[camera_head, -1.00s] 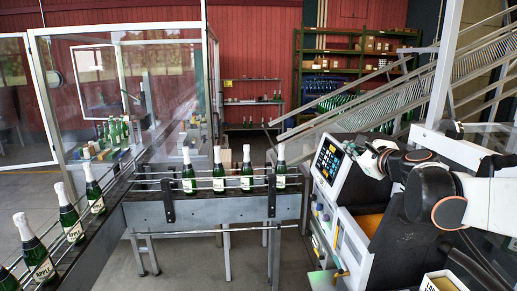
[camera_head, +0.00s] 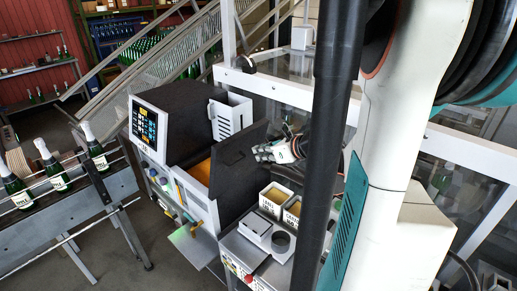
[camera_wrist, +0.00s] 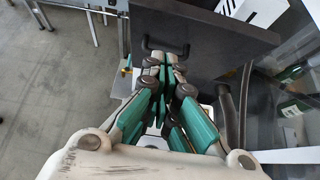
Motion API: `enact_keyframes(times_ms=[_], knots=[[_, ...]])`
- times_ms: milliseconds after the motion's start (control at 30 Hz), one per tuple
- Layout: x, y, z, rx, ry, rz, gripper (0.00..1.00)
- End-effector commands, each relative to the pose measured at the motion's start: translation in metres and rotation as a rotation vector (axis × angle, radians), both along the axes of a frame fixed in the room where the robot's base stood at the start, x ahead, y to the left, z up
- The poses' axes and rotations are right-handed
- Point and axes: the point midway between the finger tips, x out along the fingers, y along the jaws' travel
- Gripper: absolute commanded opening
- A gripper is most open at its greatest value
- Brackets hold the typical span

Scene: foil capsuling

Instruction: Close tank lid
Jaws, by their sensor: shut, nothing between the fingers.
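The tank lid (camera_head: 238,160) is a dark flat panel standing raised and tilted at the right side of the tank (camera_head: 202,203). Orange contents (camera_head: 203,171) show in the open tank. My gripper (camera_head: 262,154) is on the right side of the lid, with its fingertips close to the panel; I cannot tell if they touch. In the wrist view the lid (camera_wrist: 225,28) fills the top, with a dark handle (camera_wrist: 165,47) on its face. My gripper (camera_wrist: 163,62) has its fingers drawn together and empty, just below this handle.
A control panel (camera_head: 148,128) stands left of the tank. Labelled boxes (camera_head: 276,199) and a tray with a round holder (camera_head: 281,242) lie below my gripper. Bottles (camera_head: 58,174) stand on the conveyor at left. A glass-sided frame (camera_head: 285,92) stands behind.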

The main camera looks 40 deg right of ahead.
Motion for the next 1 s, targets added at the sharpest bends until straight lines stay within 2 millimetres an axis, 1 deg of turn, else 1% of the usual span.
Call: enact_keyframes(times_ms=[100,467,600,700,833,1000], knots=[[0.018,0.002,-0.01,-0.002,0.0,0.004,0.0],[0.067,0.006,-0.039,-0.002,-0.001,0.004,0.0],[0.087,0.008,-0.031,-0.002,-0.001,0.004,0.0],[0.096,0.008,-0.029,-0.002,0.0,0.003,0.0],[0.102,0.008,-0.028,-0.002,-0.001,0.002,0.0],[0.103,0.008,-0.028,-0.002,-0.001,0.0,0.0]])
